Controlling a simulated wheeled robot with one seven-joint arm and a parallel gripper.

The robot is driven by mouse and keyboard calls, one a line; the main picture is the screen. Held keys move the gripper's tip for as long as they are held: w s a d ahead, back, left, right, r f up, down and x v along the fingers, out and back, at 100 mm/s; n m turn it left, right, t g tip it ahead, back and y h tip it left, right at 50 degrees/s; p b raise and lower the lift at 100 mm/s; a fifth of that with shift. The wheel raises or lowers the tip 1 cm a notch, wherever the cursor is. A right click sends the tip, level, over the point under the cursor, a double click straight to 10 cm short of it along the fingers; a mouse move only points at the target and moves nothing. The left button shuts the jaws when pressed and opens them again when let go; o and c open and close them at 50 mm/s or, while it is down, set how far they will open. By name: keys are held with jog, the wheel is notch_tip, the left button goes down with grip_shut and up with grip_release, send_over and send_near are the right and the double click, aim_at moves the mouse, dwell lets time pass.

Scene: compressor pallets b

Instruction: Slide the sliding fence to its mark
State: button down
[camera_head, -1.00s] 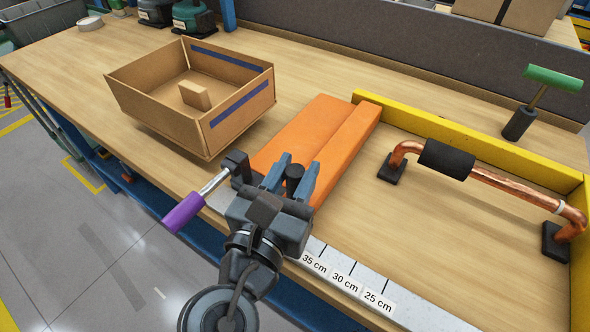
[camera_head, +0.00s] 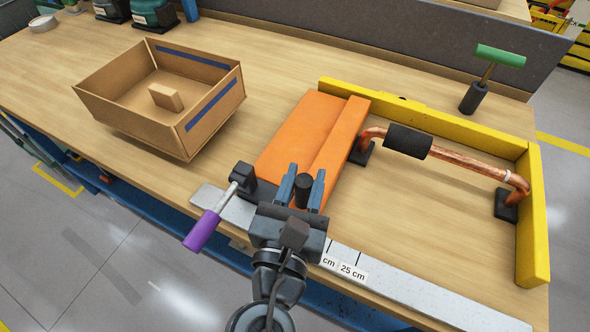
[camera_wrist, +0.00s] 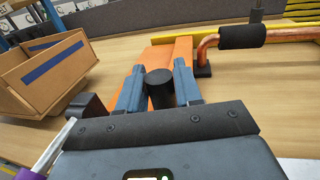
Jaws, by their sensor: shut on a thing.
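The orange sliding fence (camera_head: 318,135) lies on the wooden bench over the white scale rail (camera_head: 420,294). My gripper (camera_head: 303,188) is shut on the fence's black knob (camera_head: 303,192), at its near end. The wrist view also shows the knob (camera_wrist: 160,88) between both blue fingers. The rail's 25 cm label (camera_head: 352,271) shows to the right of my gripper, and part of another label beside it is hidden behind the gripper. A lever with a purple handle (camera_head: 203,230) sticks out at the fence's near left. Which mark is the target, I cannot tell.
A copper pipe with a black sleeve (camera_head: 408,140) stands on black feet right of the fence, its left foot close to the fence. A yellow frame (camera_head: 440,125) bounds the back and right. An open cardboard box (camera_head: 165,110) stands at left.

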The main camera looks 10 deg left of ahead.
jog(key=c, duration=0.9)
grip_release()
jog(key=s, duration=0.7)
jog(key=shift+s+a+b, duration=0.4)
jog(key=shift+a, duration=0.05)
